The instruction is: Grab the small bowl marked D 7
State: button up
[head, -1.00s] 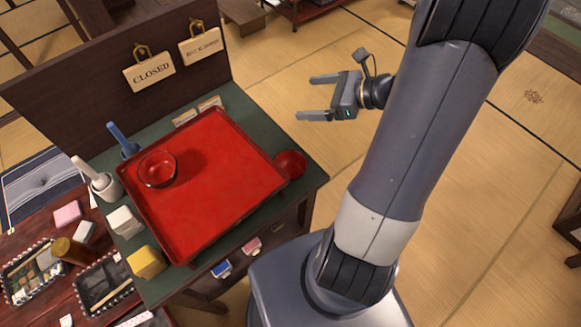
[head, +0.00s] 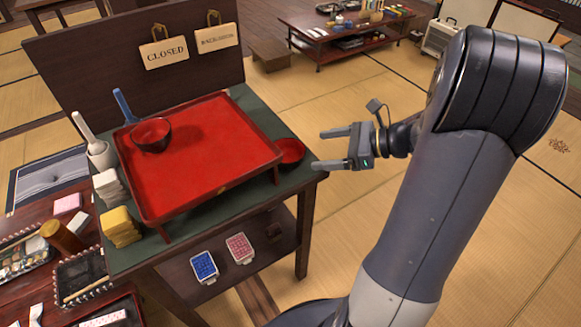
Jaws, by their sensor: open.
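A small bowl (head: 151,134), dark outside and red inside, stands upright on the red tray table (head: 205,160) near its back left. A second small red bowl or dish (head: 290,151) sits on the green table top, just right of the tray. No D 7 mark can be read on either. My gripper (head: 318,149) is open and empty, its two fingers pointing left. In the picture it is right of the red dish, apart from it.
Two hanging signs, one reading CLOSED (head: 165,54), are on the dark back panel (head: 110,50). A white mortar (head: 99,153), a blue-handled tool (head: 124,104), white blocks (head: 109,187) and yellow sponges (head: 120,227) line the table's left side.

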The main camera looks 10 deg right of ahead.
aim_at(294, 152)
jog(key=b+x, duration=0.1)
jog(key=x, duration=0.8)
jog(key=shift+w+d+f, duration=0.1)
jog(key=shift+d, duration=0.05)
jog(key=c, duration=0.6)
jog(key=shift+c, duration=0.2)
